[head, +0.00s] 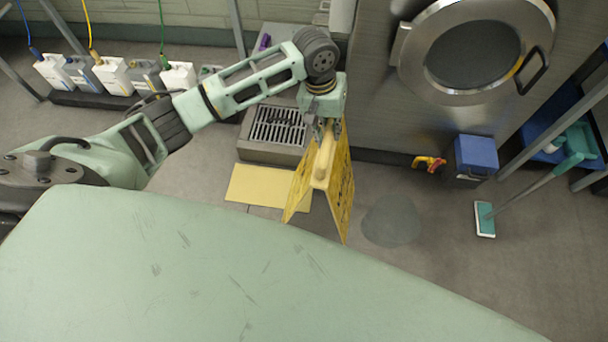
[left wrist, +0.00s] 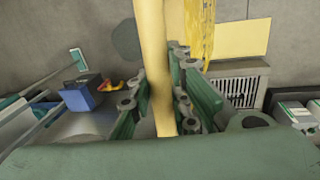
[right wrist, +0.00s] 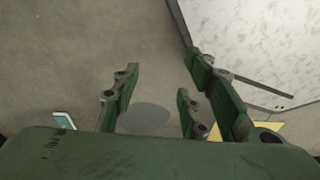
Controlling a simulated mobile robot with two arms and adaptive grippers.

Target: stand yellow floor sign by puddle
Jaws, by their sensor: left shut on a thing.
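The yellow floor sign (head: 338,190) is an A-frame with its two panels spread apart. My left gripper (head: 328,128) is shut on its top edge from above; in the left wrist view the sign's top (left wrist: 155,70) runs between the fingers (left wrist: 160,105). I cannot tell whether its feet touch the floor. The puddle (head: 392,221) is a dark grey round patch just right of the sign; it also shows in the left wrist view (left wrist: 127,40). My right gripper (right wrist: 158,105) is open and empty, with the puddle (right wrist: 143,118) below it in the right wrist view.
A flat yellow patch (head: 262,186) lies on the floor left of the sign, before a floor drain grate (head: 280,127). A steel washer (head: 470,60), blue box (head: 474,155), red-yellow item (head: 429,162) and teal mop (head: 485,218) stand beyond the puddle.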

